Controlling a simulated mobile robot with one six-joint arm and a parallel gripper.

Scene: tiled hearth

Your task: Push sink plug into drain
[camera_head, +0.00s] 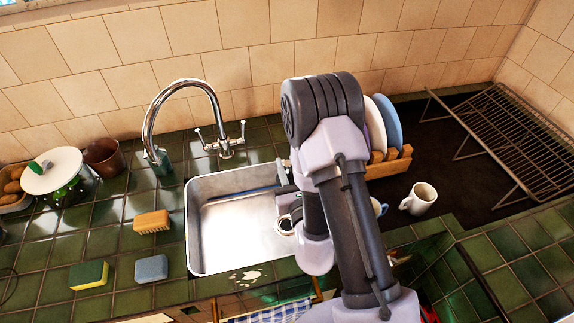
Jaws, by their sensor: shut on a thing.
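The steel sink (225,235) is set into the green tiled counter. My gripper (284,208) is low over the sink's right side, partly hidden behind my own arm. It is shut on a small round pale thing with a dark middle (286,226), which seems to be the sink plug. Its lower edge and any contact with the basin floor cannot be made out. I cannot see the drain clearly; the right part of the basin is behind my arm.
A chrome tap (183,84) arches behind the sink. A wooden brush (152,222), a yellow-green sponge (89,274) and a grey-blue sponge (151,268) lie left of it. At right are a plate rack (392,164), a white mug (420,199) and a wire rack (490,140).

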